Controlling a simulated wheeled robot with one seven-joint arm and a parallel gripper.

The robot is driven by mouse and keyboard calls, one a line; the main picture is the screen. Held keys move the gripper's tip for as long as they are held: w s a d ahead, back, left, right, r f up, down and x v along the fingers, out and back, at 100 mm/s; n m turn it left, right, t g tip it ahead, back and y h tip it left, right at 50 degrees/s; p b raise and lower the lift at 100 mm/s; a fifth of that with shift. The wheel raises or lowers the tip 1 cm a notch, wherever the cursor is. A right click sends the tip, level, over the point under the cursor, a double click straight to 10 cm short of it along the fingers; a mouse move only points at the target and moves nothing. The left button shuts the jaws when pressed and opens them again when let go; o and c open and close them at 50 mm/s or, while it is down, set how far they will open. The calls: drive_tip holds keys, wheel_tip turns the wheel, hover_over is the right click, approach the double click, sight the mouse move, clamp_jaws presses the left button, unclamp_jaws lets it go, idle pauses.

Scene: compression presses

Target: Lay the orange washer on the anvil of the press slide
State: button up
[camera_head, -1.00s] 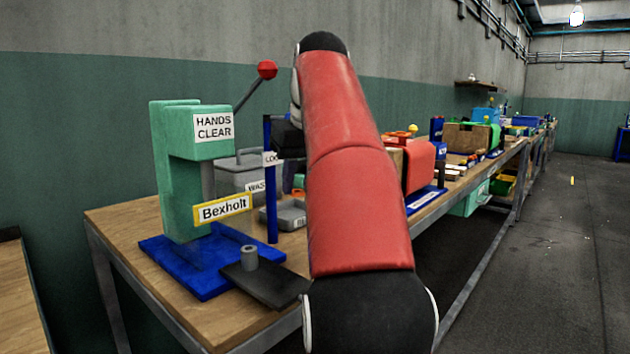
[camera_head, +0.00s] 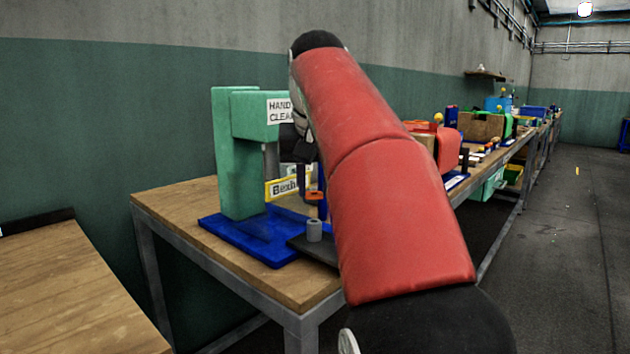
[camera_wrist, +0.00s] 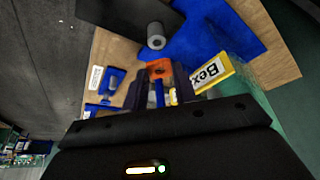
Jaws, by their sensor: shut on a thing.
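The orange washer (camera_wrist: 158,66) is held between the dark fingertips of my gripper (camera_wrist: 160,80) in the wrist view. A bit of orange (camera_head: 315,195) also shows beside my arm in the head view. The anvil, a short grey cylinder (camera_head: 314,231), stands upright on the black press slide (camera_head: 308,247), which sticks out from the press's blue base (camera_head: 262,250). In the wrist view the anvil (camera_wrist: 155,36) and slide (camera_wrist: 115,15) lie just beyond the washer, apart from it. My arm hides part of the slide and most of my gripper in the head view.
The green press (camera_head: 238,150) with its yellow-edged Bexholt plate (camera_head: 282,187) stands left of my gripper; the plate is close to a finger in the wrist view (camera_wrist: 212,74). A wooden table (camera_head: 70,290) is at front left. More bench stations run off to the right.

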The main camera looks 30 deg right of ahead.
sight(315, 224)
drive_tip(key=shift+f+b, duration=1.4)
drive_tip(key=shift+f, duration=0.8)
drive_tip(key=shift+f+p, duration=0.15)
drive_tip(key=shift+p, duration=0.3)
idle(0.7)
drive_tip(key=o, duration=1)
